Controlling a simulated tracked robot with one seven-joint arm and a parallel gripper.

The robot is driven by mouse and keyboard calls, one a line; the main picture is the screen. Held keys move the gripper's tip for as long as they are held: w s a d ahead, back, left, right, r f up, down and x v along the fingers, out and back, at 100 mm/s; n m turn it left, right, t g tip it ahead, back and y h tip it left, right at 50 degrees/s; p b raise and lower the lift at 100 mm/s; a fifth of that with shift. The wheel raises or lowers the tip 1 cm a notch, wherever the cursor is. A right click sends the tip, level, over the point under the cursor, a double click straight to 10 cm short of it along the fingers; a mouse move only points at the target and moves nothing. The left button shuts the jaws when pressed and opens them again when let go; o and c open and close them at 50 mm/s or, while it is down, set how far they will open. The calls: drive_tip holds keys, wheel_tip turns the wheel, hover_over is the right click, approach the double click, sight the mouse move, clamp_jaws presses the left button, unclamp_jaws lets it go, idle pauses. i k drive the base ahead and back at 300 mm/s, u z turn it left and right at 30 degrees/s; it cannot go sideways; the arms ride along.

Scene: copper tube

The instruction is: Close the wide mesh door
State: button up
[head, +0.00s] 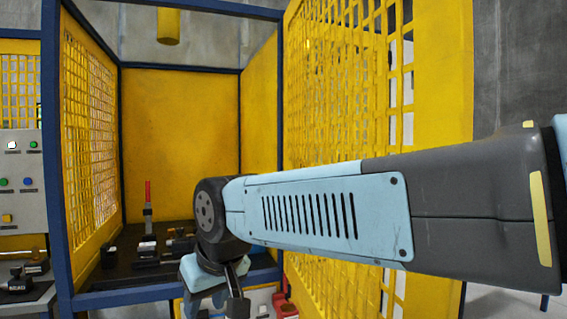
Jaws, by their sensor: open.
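The wide yellow mesh door (442,85) stands open on the right, swung out from the blue-framed cell. Its lower part is partly hidden behind my arm. My gripper (214,302) hangs below my wrist at the bottom centre, in front of the cell's opening and left of the door. It is open, and I see nothing held in it. Its fingertips are close to the bottom edge of the picture and only partly clear. I cannot tell whether my arm touches the door.
The cell has a blue frame post (54,150) on the left and a dark bench (120,272) with small fixtures and a red-topped stick (148,195). A grey control panel (20,170) stands at the far left. A red object (287,308) sits low near the door.

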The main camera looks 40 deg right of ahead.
sight(442, 65)
drive_tip(key=z, duration=1)
drive_tip(key=i, duration=0.1)
drive_tip(key=u, duration=2.5)
drive_tip(key=k, duration=1.95)
drive_tip(key=z, duration=1.2)
drive_tip(key=i, duration=1)
drive_tip(key=z, duration=0.05)
